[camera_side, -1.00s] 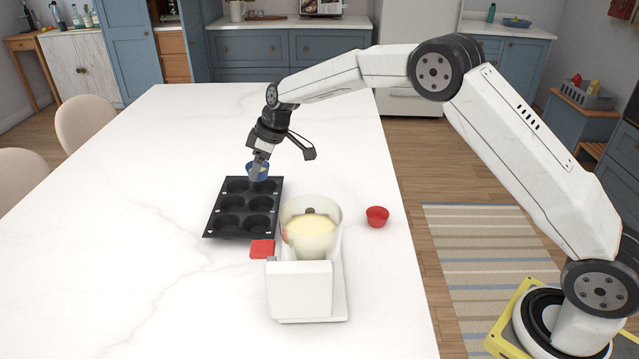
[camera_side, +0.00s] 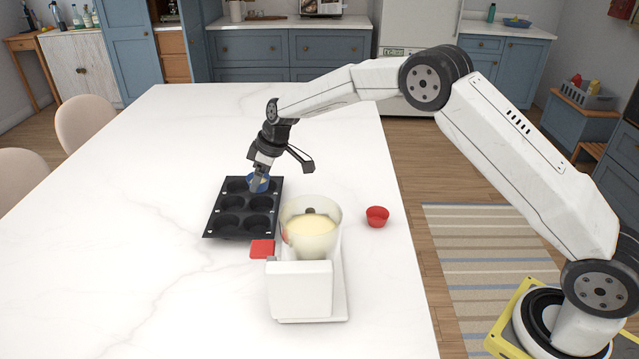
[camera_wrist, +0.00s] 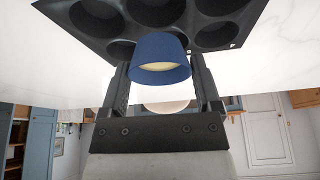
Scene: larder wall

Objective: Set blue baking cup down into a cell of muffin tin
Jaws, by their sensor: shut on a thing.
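The blue baking cup (camera_side: 259,182) is held in my gripper (camera_side: 258,186), at the far row of the black muffin tin (camera_side: 247,207). In the wrist view the cup (camera_wrist: 160,58) sits between the two fingers of my gripper (camera_wrist: 160,88), with something pale yellow inside it. The tin (camera_wrist: 118,45) shows beyond the cup there, with several round cells. The cup overlaps the far right cell in the side view; I cannot tell if it touches the tin. The visible cells look empty.
A white mixer-like appliance (camera_side: 303,288) with a clear bowl (camera_side: 311,228) of yellow batter stands just right of the tin. A red baking cup (camera_side: 377,216) stands to its right. A red flat piece (camera_side: 262,249) lies near the tin's front corner. The left tabletop is clear.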

